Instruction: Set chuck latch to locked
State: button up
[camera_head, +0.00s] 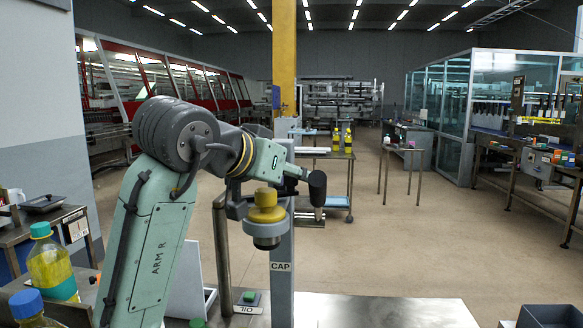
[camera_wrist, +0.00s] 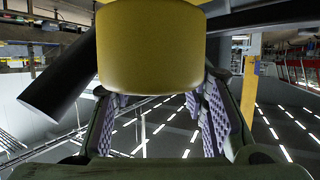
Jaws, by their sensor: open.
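In the head view my gripper is mostly hidden behind the chuck.
A bottle of yellow liquid with a green cap (camera_head: 52,262) and a blue-capped bottle (camera_head: 30,308) stand at lower left.

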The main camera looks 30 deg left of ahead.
jog(key=shift+w+f, duration=0.15)
jog(key=shift+w, duration=0.15)
jog(key=shift+c, duration=0.5)
grip_shut()
